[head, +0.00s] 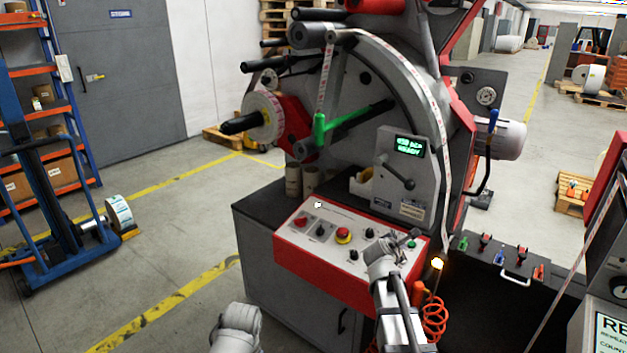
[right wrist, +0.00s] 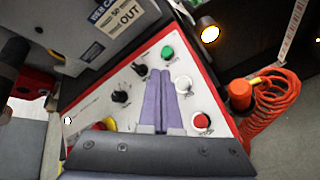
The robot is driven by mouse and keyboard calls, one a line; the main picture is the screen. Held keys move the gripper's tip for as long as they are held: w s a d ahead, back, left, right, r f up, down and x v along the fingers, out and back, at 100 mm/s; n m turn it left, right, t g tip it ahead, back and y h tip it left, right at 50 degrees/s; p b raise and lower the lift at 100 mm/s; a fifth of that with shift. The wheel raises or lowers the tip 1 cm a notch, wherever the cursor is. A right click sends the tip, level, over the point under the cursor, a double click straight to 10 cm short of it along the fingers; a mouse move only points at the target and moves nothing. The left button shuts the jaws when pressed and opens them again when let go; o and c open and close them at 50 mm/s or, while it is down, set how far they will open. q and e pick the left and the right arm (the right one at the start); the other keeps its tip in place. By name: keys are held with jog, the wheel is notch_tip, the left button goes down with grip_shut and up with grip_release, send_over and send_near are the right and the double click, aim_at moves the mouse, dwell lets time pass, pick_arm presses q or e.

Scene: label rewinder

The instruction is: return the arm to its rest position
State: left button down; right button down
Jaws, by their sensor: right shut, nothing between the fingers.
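My right arm reaches in from the bottom of the head view, and its gripper (head: 411,238) is over the right end of the red-edged control panel (head: 290,256). In the right wrist view the two purple fingers (right wrist: 160,92) lie together, shut and empty. They are in front of the white panel face (right wrist: 92,97), between black knobs and a red button (right wrist: 201,121); a green button (right wrist: 167,52) shows beyond their tips. I cannot tell whether they touch the panel. Part of my left arm shows at the bottom of the head view; its gripper is out of view.
The rewinder (head: 420,80) with its lit green display (head: 410,146) rises behind the panel. A small lit lamp (head: 437,263) and a coiled orange hose (head: 435,320) are close beside my right arm. A blue lift trolley (head: 62,200) stands left; the floor before it is clear.

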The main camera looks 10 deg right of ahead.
jog(key=s+a+f+m+g+y, duration=0.2)
jog(key=s+a, duration=0.6)
jog(key=a, duration=0.4)
jog(key=s+a+f+m+g+y+p, duration=0.1)
jog(key=s+a+f+m+g+y, duration=0.2)
jog(key=s+a+m, duration=0.4)
jog(key=s+a+f+m+g+y+p, duration=0.1)
jog(key=s+a+f+m+g+y, duration=0.1)
jog(key=s+a, duration=0.9)
jog(key=a+f+m+g, duration=0.1)
jog(key=a+f+m, duration=0.1)
jog(key=a, duration=0.3)
jog(key=shift+s+a+m+g, duration=0.2)
jog(key=shift+a+m+g, duration=0.15)
jog(key=shift+m, duration=0.35)
jog(key=shift+w, duration=0.15)
